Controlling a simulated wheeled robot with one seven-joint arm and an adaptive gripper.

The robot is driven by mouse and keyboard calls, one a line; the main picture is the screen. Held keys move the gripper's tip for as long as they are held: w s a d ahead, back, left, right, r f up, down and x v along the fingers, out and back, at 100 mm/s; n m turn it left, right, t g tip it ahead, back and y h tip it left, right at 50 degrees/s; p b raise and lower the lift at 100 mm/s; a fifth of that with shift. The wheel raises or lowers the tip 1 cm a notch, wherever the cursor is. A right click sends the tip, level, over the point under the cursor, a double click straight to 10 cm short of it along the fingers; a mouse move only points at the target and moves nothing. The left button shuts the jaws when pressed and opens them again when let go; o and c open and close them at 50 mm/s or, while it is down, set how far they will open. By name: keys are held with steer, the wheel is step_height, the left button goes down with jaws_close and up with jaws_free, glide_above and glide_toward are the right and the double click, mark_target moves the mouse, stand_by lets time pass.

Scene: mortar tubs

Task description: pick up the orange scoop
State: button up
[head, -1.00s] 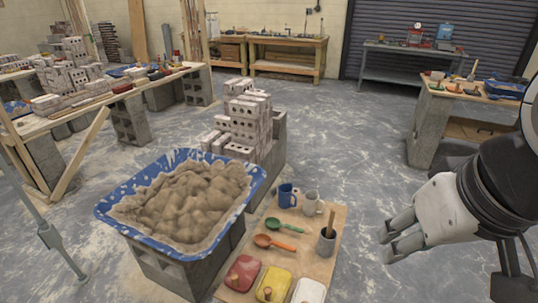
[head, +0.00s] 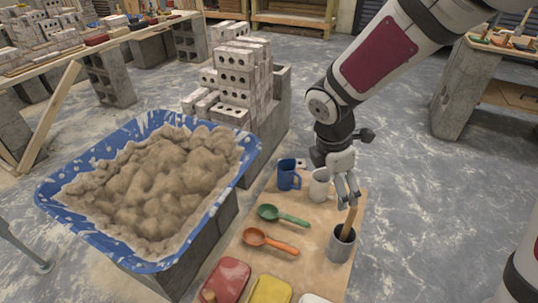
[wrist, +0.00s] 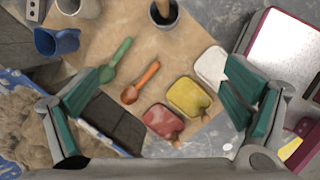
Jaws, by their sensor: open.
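The orange scoop (head: 268,241) lies on the tan board (head: 230,262), its bowl to the left and its handle to the right in the head view. In the wrist view the orange scoop (wrist: 140,83) lies between my spread fingers, beyond their tips. My gripper (head: 347,195) points down above the board near the white mug and the grey cup. In the wrist view my gripper (wrist: 165,98) is open and empty, with its teal pads wide apart. The green scoop (head: 282,215) lies just behind the orange one.
A blue mug (head: 288,174), a white mug (head: 320,186) and a grey cup (head: 341,244) holding a wooden handle stand on the board. Red (head: 226,280) and yellow (head: 270,291) lidded items lie in front. A blue tub (head: 60,220) of mortar stands left.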

steer(key=w+a+f+n+y+b, duration=0.1)
steer(key=a+f+n+b, duration=0.1)
steer(key=f, duration=0.4)
steer(key=w+a+f+n+b, duration=0.1)
steer(key=w+a+f+n, duration=0.15)
steer(key=f, duration=0.35)
steer(key=n+g+y+b, duration=0.1)
steer(key=n+g+b, duration=0.1)
steer(key=n+b, duration=0.25)
glide_above(284, 246)
step_height(284, 246, down, 12)
steer(key=shift+n, duration=0.5)
step_height(284, 246, down, 7)
steer(key=b, duration=0.2)
steer(key=shift+s+a+b, duration=0.15)
steer(key=shift+b, duration=0.2)
steer(key=shift+f+b, duration=1.8)
steer(key=shift+f, duration=1.5)
steer(key=c, duration=1.6)
steer(key=shift+r, duration=0.15)
